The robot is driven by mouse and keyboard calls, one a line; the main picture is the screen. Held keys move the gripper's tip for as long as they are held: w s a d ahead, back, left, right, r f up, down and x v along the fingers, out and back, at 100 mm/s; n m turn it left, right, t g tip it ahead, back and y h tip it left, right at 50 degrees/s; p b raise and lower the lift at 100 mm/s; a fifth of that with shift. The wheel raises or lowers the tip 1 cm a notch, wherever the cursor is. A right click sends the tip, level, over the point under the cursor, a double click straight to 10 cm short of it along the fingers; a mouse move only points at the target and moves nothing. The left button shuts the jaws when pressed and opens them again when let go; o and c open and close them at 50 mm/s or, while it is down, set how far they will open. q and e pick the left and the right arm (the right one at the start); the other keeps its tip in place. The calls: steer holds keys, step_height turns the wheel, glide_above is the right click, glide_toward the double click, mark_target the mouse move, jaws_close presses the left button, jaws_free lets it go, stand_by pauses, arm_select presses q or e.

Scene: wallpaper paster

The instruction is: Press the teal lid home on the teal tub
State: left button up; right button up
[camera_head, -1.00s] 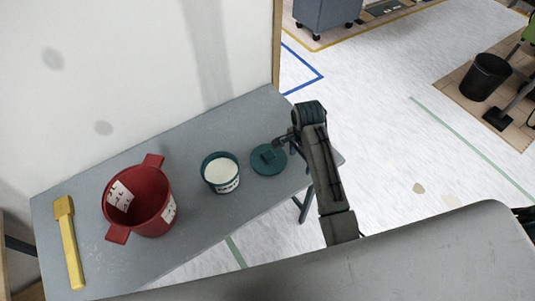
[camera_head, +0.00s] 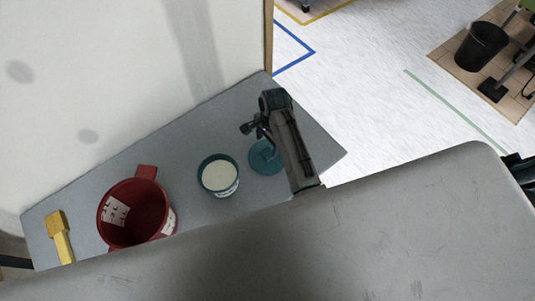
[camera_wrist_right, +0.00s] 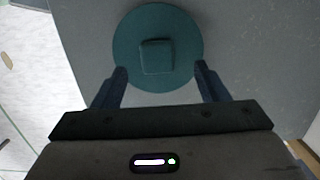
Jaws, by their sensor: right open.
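The teal tub (camera_head: 228,190), filled with something cream-coloured, stands open on the grey table in the head view. The teal lid (camera_head: 262,166) lies on the table just right of the tub, apart from it and partly hidden by my right arm. In the right wrist view the round lid (camera_wrist_right: 125,47) shows its square knob (camera_wrist_right: 157,57) on top. My right gripper (camera_head: 250,129) is over the lid in the head view. Its fingers (camera_wrist_right: 162,75) are open in the wrist view, one on each side below the knob, with nothing between them. My left gripper is not in view.
A red two-handled pot (camera_head: 168,200) stands left of the tub on the table (camera_head: 190,150). A yellow brush-like tool (camera_head: 58,232) lies at the far left. A white wall (camera_head: 120,60) rises behind the table. The table's right end is clear.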

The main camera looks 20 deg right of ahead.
mark_target(268, 152)
steer(key=shift+f+p, duration=0.3)
steer(key=shift+f, duration=0.05)
step_height(268, 152, down, 4)
steer(key=shift+s+r+p, duration=0.15)
steer(key=shift+r+p, duration=0.05)
steer(key=shift+p, duration=0.65)
steer(key=shift+s+f, duration=0.1)
steer(key=shift+f, duration=0.45)
steer(key=c, duration=1.1)
steer(key=shift+o, duration=0.2)
